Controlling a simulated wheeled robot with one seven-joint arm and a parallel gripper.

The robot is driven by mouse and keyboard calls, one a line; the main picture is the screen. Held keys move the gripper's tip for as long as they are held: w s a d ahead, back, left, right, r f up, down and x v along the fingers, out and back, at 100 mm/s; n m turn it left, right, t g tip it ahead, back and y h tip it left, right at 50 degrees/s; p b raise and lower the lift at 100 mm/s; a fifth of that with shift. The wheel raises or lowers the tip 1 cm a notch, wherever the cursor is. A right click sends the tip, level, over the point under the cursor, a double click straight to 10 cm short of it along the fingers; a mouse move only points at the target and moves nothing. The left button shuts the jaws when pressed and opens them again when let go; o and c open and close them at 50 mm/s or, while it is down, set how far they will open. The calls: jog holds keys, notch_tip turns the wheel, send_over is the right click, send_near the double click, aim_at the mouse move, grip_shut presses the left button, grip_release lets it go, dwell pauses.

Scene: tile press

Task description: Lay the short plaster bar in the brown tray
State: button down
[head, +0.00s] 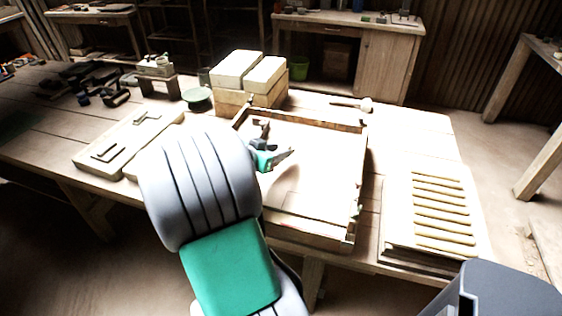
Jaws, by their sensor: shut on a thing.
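My gripper (277,158) reaches over the left part of a wide, shallow tray (307,235) with brown wooden walls and a bright, washed-out floor. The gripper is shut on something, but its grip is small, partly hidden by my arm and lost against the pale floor. I cannot tell the held thing's shape or whether it touches the tray. I cannot clearly pick out the short plaster bar. Several long pale bars (440,211) lie in a row on a board to the right.
Pale blocks (237,68) are stacked behind the tray. Pale slabs with L-shaped pieces (108,152) lie at the left. A round green dish (197,97) and dark tools (117,95) stand further back. A small mallet-like tool (360,104) lies behind the tray.

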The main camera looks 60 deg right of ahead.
aim_at(281, 171)
jog(key=shift+s+d+f, duration=0.25)
jog(key=shift+d+f, duration=0.1)
jog(key=shift+s+d+f, duration=0.1)
jog(key=shift+d+f, duration=0.05)
jog(key=shift+f, duration=0.95)
jog(key=shift+s+d+f, duration=0.1)
jog(key=shift+f, duration=1)
jog(key=c, duration=1)
grip_release()
jog(key=shift+r, duration=0.1)
